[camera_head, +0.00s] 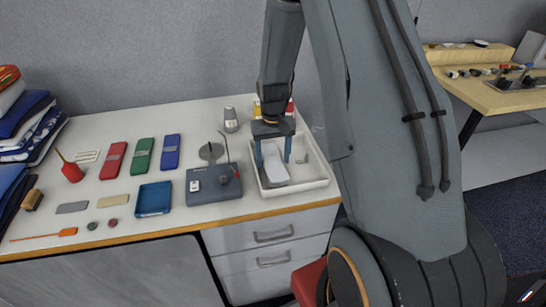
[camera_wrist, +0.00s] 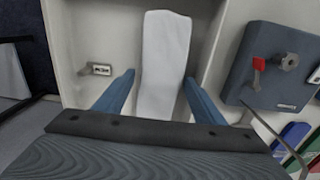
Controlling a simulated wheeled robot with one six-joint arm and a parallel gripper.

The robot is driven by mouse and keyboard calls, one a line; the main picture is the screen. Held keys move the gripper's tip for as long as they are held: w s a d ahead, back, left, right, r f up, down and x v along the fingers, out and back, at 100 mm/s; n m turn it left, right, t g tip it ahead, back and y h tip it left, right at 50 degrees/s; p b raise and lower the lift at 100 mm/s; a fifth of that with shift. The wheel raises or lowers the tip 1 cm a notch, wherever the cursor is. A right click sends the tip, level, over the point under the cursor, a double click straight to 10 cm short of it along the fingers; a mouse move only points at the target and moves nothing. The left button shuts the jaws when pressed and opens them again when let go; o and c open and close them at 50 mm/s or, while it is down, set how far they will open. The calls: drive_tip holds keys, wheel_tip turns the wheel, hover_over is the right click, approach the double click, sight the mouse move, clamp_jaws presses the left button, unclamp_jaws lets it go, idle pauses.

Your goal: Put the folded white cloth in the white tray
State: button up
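The folded white cloth (camera_head: 274,172) lies inside the white tray (camera_head: 318,184) at the right end of the table. In the wrist view the cloth (camera_wrist: 164,58) is a long pale strip on the floor of the tray (camera_wrist: 84,88). My gripper (camera_head: 273,160) is over the tray, pointing down, with its two blue fingers apart. In the wrist view the fingers of my gripper (camera_wrist: 160,88) stand on either side of the cloth, with gaps beside it. The near end of the cloth is hidden by the gripper body.
A small metal-and-white piece (camera_wrist: 97,69) is also in the tray. A dark grey box with a red switch (camera_head: 213,184) stands just left of the tray. Farther left are a blue tray (camera_head: 153,199) and red, green and blue cases. A grey canister (camera_head: 230,119) stands behind.

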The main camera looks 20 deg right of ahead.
sight(273, 161)
drive_tip(key=shift+o, duration=0.6)
drive_tip(key=shift+r, duration=0.1)
drive_tip(key=shift+r, duration=0.15)
wheel_tip(273, 161, up, 12)
drive_tip(key=b, duration=0.3)
drive_tip(key=s+a+n, duration=0.1)
drive_tip(key=s+a, duration=0.4)
drive_tip(key=s, duration=0.4)
drive_tip(key=s+a+n+t, duration=0.1)
drive_tip(key=s+a, duration=0.3)
drive_tip(key=s, duration=0.5)
drive_tip(key=shift+s+a, duration=0.15)
drive_tip(key=shift+a, duration=0.25)
